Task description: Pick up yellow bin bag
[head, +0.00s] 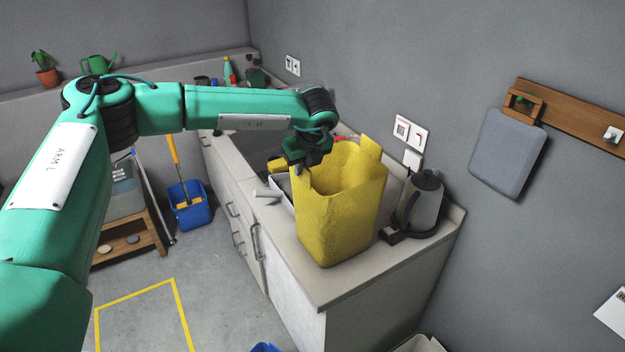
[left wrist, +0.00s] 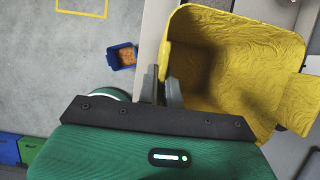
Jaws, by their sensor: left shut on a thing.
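The yellow bin bag (head: 338,215) is upright and open at the top, on or just above the counter in the head view. In the left wrist view the yellow bin bag (left wrist: 225,70) fills the upper right, and I look down into its empty inside. My left gripper (head: 302,165) is at the bag's top left rim. Its two fingers (left wrist: 165,92) are shut on the rim's edge. Whether the bag's base touches the counter is hard to tell. My right gripper is not in view.
The counter (head: 345,290) has a kettle (head: 420,202) close to the bag's right and a sink area behind it. A blue bucket (head: 190,212) stands on the floor to the left. A yellow floor outline (head: 140,290) encloses clear floor. A grey board (head: 508,150) hangs on the wall.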

